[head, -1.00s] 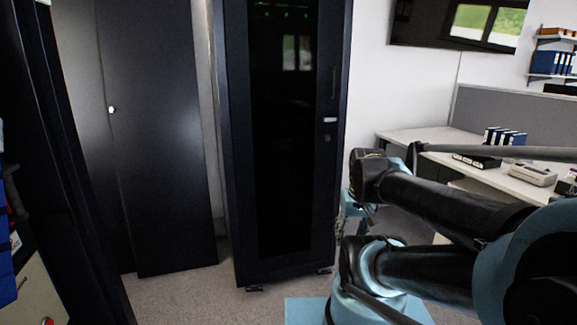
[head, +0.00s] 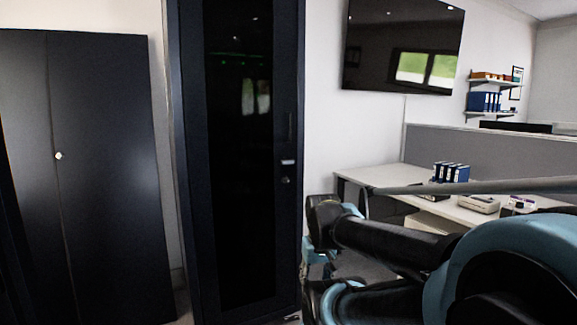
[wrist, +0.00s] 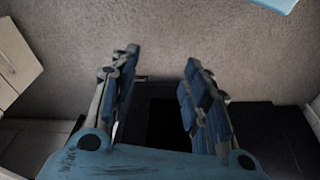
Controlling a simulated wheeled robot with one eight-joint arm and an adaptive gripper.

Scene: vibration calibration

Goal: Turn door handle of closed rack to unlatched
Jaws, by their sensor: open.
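The closed rack (head: 238,150) is a tall black cabinet with a dark glass door, left of centre in the head view. Its door handle (head: 291,127) is a dark upright bar at the door's right edge, with a small silver piece (head: 288,162) and a round lock below it. My gripper (wrist: 161,60) is open and empty in the wrist view, pointing over carpet. The handle does not show in the wrist view. In the head view my arm reaches in from the right, and its end is low, right of the rack; the fingers are not clear there.
A dark two-door cabinet (head: 105,170) stands left of the rack. A white desk (head: 350,176) with blue binders (head: 451,172) stands to the right, against a grey partition (head: 480,155). A wall screen (head: 400,45) hangs above. In the wrist view, carpet (wrist: 215,40) fills the upper part.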

